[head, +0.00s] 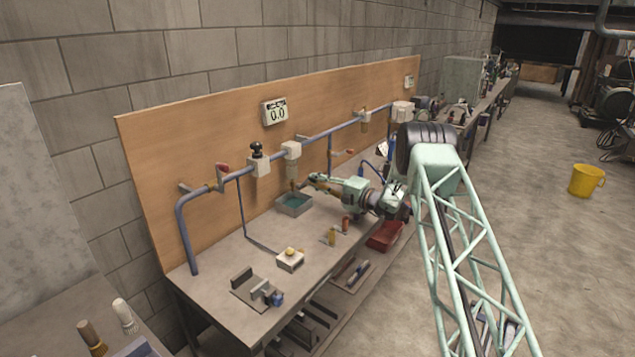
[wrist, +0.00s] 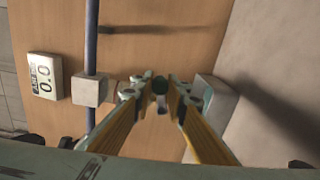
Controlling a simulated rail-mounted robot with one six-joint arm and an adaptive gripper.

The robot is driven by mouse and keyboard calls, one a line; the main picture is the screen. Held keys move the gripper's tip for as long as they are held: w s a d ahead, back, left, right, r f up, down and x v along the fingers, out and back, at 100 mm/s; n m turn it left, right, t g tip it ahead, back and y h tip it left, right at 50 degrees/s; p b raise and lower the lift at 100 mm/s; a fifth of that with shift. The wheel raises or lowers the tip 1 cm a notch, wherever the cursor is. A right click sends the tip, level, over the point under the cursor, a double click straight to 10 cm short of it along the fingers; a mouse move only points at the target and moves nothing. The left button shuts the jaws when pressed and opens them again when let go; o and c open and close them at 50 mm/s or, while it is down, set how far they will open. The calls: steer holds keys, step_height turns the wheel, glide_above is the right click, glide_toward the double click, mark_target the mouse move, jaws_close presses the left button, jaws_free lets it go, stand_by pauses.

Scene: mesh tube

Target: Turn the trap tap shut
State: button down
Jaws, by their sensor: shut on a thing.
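In the head view, my gripper (head: 306,184) reaches leftward to the lower end of the trap (head: 292,169), which hangs under a pale block (head: 291,150) on the blue pipe. In the wrist view, my gripper (wrist: 160,88) has its yellow-sided fingers closed around a small dark green-black piece, the trap tap (wrist: 160,84). The fingers hide most of the tap and trap, so the handle's angle cannot be told. A grey tray (head: 294,205) with teal liquid stands below the trap; its side shows close right of the fingers in the wrist view (wrist: 209,96).
The wooden backboard (head: 200,130) is close behind the pipe. Left along the pipe are a black knob (head: 256,149) and a red-handled valve (head: 222,171). The gauge (head: 274,111) reads 0.0. Small ochre (head: 331,236) and red-brown (head: 346,223) bottles stand on the bench in front.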

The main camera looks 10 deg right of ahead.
steer(key=c, duration=2.5)
jaws_free()
steer(key=shift+c, duration=0.2)
steer(key=shift+s+d, duration=0.1)
steer(key=v, duration=1.1)
steer(key=shift+s+d, duration=0.25)
